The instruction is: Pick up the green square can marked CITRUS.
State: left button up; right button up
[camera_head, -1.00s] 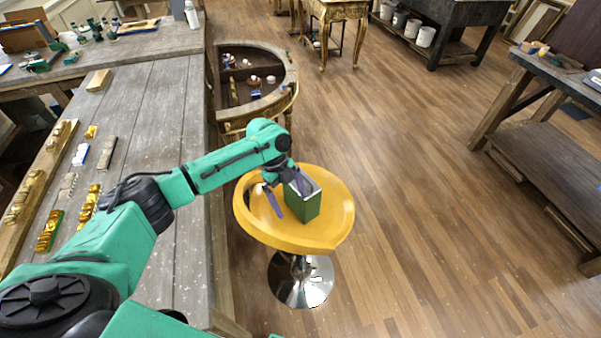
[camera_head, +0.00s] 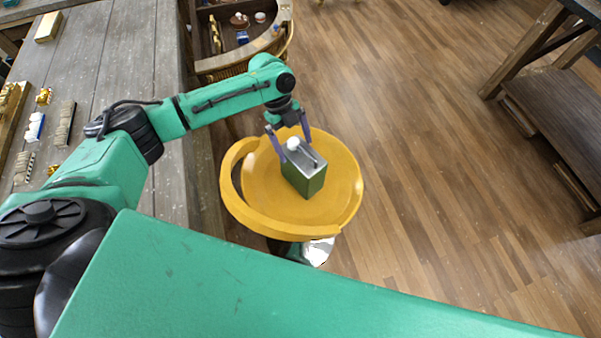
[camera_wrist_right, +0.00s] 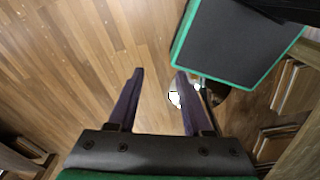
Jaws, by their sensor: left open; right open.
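The green square can (camera_head: 306,182) stands on the yellow round seat of a stool (camera_head: 345,205), with a grey top and a small white knob-like part on it. Any CITRUS marking is too small to read. My left gripper (camera_head: 288,152) is open at the can's far upper side, its two purple fingers spread apart near the can's top. I cannot tell whether they touch it. My right gripper (camera_wrist_right: 158,72) is open and empty in the right wrist view, over the wooden floor.
A grey workbench (camera_head: 110,60) with gold blocks runs along the left. A curved gilt console (camera_head: 240,50) stands behind the stool. A dark table with a lower shelf (camera_head: 560,110) is at right. The floor between is clear.

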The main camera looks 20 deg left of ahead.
pick_arm(q)
jog(key=shift+g, duration=0.3)
jog(key=b+x, duration=0.1)
jog(key=x, duration=0.1)
jog(key=b+x, duration=0.1)
jog(key=x, duration=0.1)
jog(key=a+b+x, duration=0.1)
jog(key=x, duration=0.1)
jog(key=shift+w+d+f, duration=0.15)
jog(key=shift+w+f, duration=0.1)
jog(key=shift+f, duration=0.25)
jog(key=shift+s+d, duration=0.1)
jog(key=shift+d, duration=0.05)
jog(key=shift+s+r, duration=0.1)
jog(key=shift+r, duration=0.1)
jog(key=shift+c, duration=0.3)
jog(key=c, duration=1.5)
jog(key=shift+r, duration=0.15)
grip_shut()
pick_arm(e)
jog(key=f, duration=0.1)
jog(key=w+f, duration=0.1)
jog(key=a+f, duration=0.1)
jog(key=shift+w+f, duration=0.3)
jog(key=shift+w, duration=0.1)
pick_arm(q)
jog(key=shift+w, duration=0.2)
pick_arm(e)
jog(key=shift+d, duration=0.1)
